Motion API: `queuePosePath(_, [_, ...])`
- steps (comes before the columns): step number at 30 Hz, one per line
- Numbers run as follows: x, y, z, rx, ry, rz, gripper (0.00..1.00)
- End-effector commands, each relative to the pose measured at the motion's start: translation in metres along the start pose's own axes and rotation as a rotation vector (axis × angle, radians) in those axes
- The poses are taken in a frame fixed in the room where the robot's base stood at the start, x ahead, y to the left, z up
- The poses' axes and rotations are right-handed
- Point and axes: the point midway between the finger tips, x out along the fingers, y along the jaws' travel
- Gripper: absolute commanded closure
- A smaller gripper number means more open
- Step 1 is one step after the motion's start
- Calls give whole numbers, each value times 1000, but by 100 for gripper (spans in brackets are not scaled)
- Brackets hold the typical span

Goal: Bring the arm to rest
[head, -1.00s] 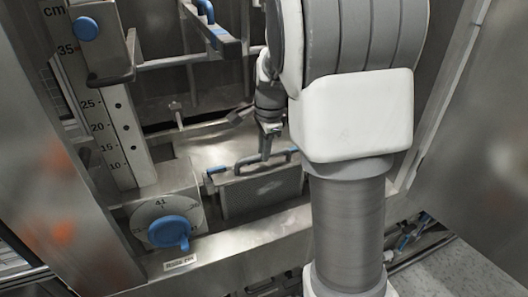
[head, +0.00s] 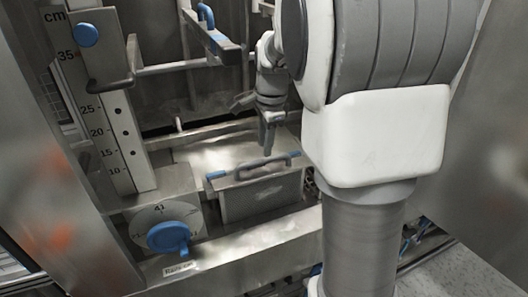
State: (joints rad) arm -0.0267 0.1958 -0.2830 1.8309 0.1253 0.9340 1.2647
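My gripper (head: 269,138) hangs pointing down inside the metal washer, above the blue-ended handle (head: 262,166) of a grey box-shaped filter (head: 262,194). It looks apart from the handle, though the gap is hard to judge in this view. The fingers are small and seen nearly edge-on, so I cannot tell whether they are open or shut. No held object shows. My arm's large white and grey links cover the right middle of the view and hide what lies behind them.
A blue knob on a dial (head: 168,237) is at the front left. A centimetre scale (head: 104,120) with a blue knob (head: 87,35) stands at the left. A bar with a blue-handled lever (head: 212,35) crosses above. Metal panels flank both sides.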

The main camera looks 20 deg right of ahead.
Motion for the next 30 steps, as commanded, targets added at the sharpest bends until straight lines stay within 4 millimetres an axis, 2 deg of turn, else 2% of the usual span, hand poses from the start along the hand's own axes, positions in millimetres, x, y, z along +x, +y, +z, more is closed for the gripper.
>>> queuePosePath(3, [-16, -1, 0, -1, 0, -3, 68])
queuePosePath(7, [-25, 0, 0, -1, 0, -1, 68])
queuePosePath(23, [-28, 2, 1, -11, -1, -3, 68])
queuePosePath(26, [-36, 9, 6, -66, -7, -16, 68])
queuePosePath(30, [-57, 34, 22, -254, -19, -57, 68])
